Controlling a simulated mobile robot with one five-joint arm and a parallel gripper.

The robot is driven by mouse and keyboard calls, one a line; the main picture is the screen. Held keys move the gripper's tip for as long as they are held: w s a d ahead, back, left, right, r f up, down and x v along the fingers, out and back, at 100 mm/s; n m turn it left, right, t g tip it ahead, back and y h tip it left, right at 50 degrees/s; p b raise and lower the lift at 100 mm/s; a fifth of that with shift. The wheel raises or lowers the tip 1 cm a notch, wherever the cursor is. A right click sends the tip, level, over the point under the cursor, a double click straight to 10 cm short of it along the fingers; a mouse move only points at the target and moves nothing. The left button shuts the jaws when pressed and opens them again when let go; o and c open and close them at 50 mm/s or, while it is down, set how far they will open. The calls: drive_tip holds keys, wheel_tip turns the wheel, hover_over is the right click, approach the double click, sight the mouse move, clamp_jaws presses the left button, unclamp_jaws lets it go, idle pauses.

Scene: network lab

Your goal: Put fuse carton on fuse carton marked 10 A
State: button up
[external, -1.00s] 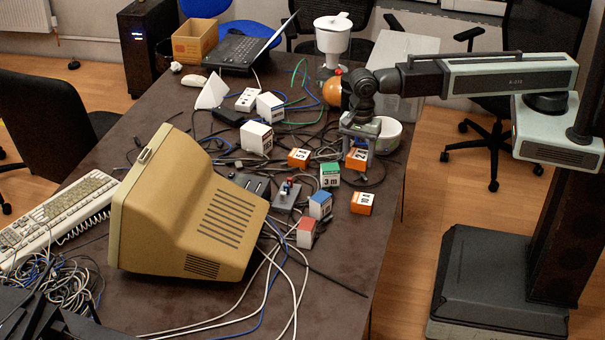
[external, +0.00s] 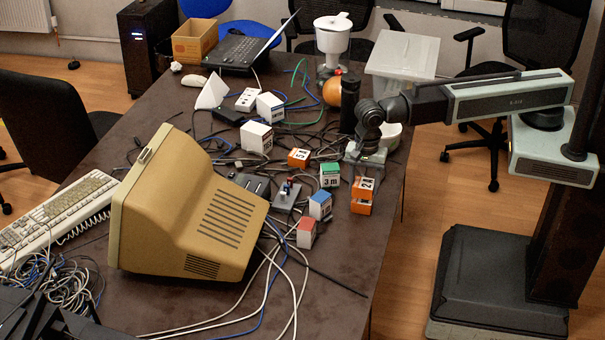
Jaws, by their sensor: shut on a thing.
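An orange and white fuse carton (external: 363,188) with a "2" on its label is held in my gripper (external: 365,172), which is shut on it and points down. Directly below it in the picture is another orange carton (external: 361,208). Its top and label are mostly hidden by the held carton. The two look stacked or nearly so; I cannot tell whether they touch. A third orange carton (external: 298,158), marked "5", lies to the left on the table.
A green and white carton (external: 329,175), a blue one (external: 320,206) and a red one (external: 306,233) stand to the left. Cables surround them. The table's right edge is close by. A white bowl (external: 392,136) and a dark cylinder (external: 349,103) stand behind my gripper.

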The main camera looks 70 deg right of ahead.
sight(364, 183)
wheel_tip(364, 183, down, 2)
drive_tip(key=shift+f+b, duration=0.1)
drive_tip(key=shift+b, duration=0.25)
drive_tip(key=shift+r, duration=0.3)
drive_tip(key=shift+f, duration=0.2)
drive_tip(key=o, duration=1.5)
drive_tip(key=shift+c, duration=0.2)
wheel_tip(364, 183, up, 12)
drive_tip(key=p, duration=1.2)
drive_tip(key=shift+r, duration=0.2)
